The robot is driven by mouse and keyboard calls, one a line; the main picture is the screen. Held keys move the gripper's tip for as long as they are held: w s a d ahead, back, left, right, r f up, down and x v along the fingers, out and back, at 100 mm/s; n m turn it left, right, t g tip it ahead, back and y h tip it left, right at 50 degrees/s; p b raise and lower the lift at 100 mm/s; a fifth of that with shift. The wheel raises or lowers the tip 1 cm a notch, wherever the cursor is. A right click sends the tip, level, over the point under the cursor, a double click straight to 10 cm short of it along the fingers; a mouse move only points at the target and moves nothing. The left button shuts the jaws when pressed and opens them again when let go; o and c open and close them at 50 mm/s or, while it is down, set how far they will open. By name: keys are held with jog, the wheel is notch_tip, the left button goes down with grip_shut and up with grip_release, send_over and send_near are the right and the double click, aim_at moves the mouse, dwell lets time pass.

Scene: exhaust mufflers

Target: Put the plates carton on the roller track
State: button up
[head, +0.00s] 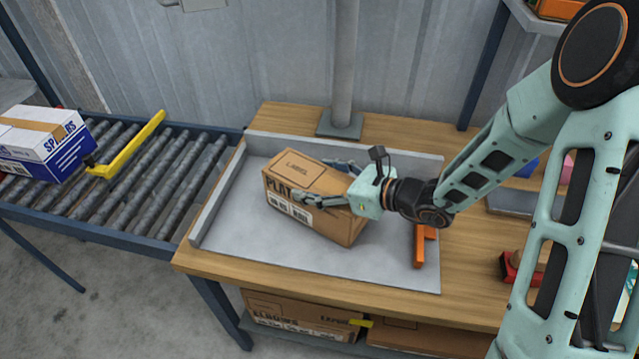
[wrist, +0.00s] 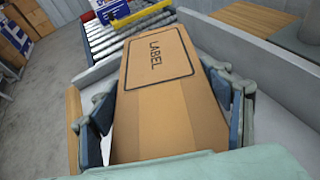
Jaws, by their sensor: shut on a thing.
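The plates carton (head: 293,209) is a brown box with "PLAT" showing on its side and a "LABEL" panel on top. In the head view it sits on or just above the grey tray (head: 240,224) on the wooden bench; I cannot tell which. My gripper (head: 325,186) is shut on it from the right, one finger along each long side. The wrist view shows the carton (wrist: 168,95) between both fingers, pointing toward the rollers. The roller track (head: 150,180) stands at the left, beside the bench, with bare rollers at its near end. It also shows in the wrist view (wrist: 130,40).
A blue and white carton (head: 45,143) lies on the track's far left, beside a yellow bar (head: 127,146) across the rollers. The tray has a raised left rim (head: 215,195). A grey post (head: 343,70) stands behind. An orange piece (head: 419,247) lies right of the carton.

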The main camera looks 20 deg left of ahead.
dwell(0.3)
jog(key=shift+f, duration=0.2)
jog(key=o, duration=2.1)
jog(key=shift+r, duration=0.15)
